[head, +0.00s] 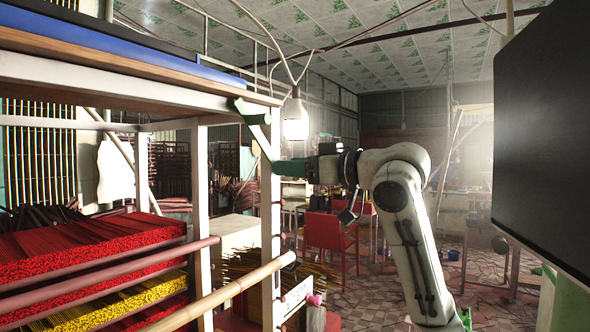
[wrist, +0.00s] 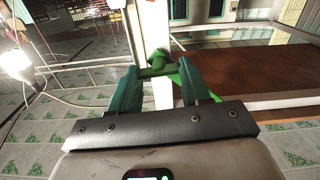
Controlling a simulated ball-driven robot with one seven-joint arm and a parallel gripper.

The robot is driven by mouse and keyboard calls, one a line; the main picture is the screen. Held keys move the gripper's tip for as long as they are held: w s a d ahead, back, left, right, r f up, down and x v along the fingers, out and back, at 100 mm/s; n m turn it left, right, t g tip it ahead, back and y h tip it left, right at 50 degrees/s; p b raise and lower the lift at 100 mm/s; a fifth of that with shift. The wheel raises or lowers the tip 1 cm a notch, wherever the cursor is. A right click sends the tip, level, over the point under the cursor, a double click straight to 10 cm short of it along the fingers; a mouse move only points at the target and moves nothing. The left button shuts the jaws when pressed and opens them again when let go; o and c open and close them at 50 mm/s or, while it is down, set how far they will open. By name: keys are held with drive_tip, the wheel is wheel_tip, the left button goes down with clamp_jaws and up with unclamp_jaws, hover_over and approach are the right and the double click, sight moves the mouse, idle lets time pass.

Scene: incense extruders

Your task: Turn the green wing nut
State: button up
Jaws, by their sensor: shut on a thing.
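The green wing nut (head: 252,112) is on the upper corner of a white rack post, with one wing slanting down towards my gripper (head: 278,166). In the wrist view, the wing nut (wrist: 188,80) shows against the post, partly hidden by the fingers. My gripper (wrist: 160,72) has teal fingers on either side of a green wing of the nut and is shut on it. The exact contact at the fingertips is hard to see.
The white rack post (head: 271,215) stands right behind the nut. A lit bulb (head: 296,120) hangs close above my gripper. Red incense bundles (head: 90,245) lie on the rack at left. A dark panel (head: 545,140) is at right. Red chairs (head: 328,232) stand beyond.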

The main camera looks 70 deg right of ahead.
drive_tip(key=n+b, duration=0.2)
drive_tip(key=n, duration=0.4)
drive_tip(key=n+b, duration=0.3)
drive_tip(key=n, duration=0.3)
drive_tip(key=n+b, duration=0.3)
drive_tip(key=n, duration=0.3)
drive_tip(key=shift+a+f, duration=0.2)
drive_tip(key=shift+f, duration=0.15)
drive_tip(key=shift+n, duration=0.4)
drive_tip(key=o, duration=1.1)
drive_tip(key=shift+c, duration=0.2)
drive_tip(key=shift+r, duration=0.1)
drive_tip(key=b+v, duration=0.1)
drive_tip(key=v, duration=0.9)
drive_tip(key=shift+s, duration=0.4)
